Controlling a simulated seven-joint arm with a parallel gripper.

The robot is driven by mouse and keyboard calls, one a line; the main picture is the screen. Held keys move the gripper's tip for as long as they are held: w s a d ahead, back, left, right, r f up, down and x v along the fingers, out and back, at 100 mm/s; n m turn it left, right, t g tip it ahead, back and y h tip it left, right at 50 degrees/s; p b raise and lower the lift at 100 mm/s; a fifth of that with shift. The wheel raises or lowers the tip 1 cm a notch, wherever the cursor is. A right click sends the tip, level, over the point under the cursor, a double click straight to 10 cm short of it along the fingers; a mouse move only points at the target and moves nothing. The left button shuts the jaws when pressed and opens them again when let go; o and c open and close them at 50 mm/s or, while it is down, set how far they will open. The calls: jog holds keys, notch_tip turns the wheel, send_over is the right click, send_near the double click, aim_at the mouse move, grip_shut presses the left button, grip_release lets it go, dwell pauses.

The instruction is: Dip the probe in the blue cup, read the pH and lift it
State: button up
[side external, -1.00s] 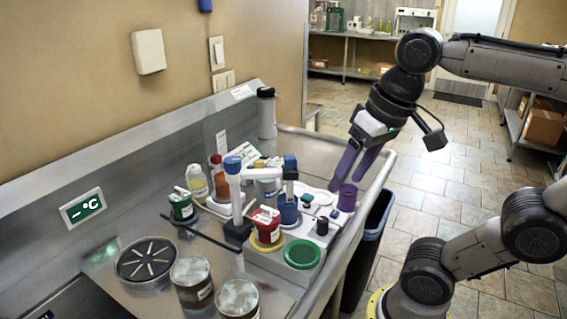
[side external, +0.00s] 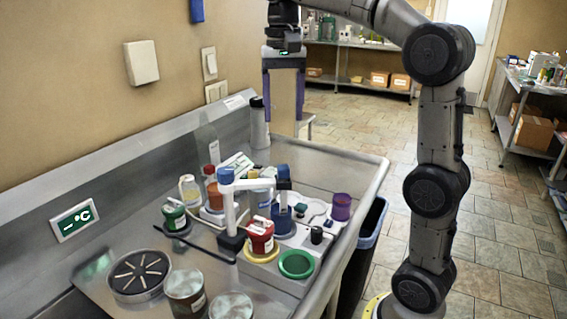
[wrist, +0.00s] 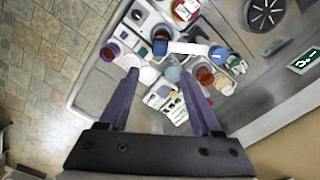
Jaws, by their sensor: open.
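The blue cup (side external: 282,220) stands in the pale rack at the middle of the steel counter. A probe with a blue top (side external: 283,173) hangs from a white stand arm (side external: 252,184) directly over the blue cup. Whether its tip is inside the cup I cannot tell. The stand's post has a blue cap (side external: 226,176). My gripper (side external: 283,118) points down with purple fingers apart and empty, high above the back of the counter. In the wrist view, the white stand arm (wrist: 188,48) lies beyond my fingertips (wrist: 159,74). A display value on the probe is not visible.
A red cup (side external: 260,236), a green cup (side external: 174,216) and a purple cup (side external: 342,206) stand around the stand. A green ring (side external: 297,264) is empty. Bottles (side external: 190,190) stand by the back wall. A dark rod (side external: 195,243) lies at left. Back right counter is clear.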

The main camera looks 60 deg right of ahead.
aim_at(284, 167)
notch_tip(284, 167, down, 13)
jog(key=shift+r, duration=0.15)
dwell(0.4)
grip_shut()
dwell(1.2)
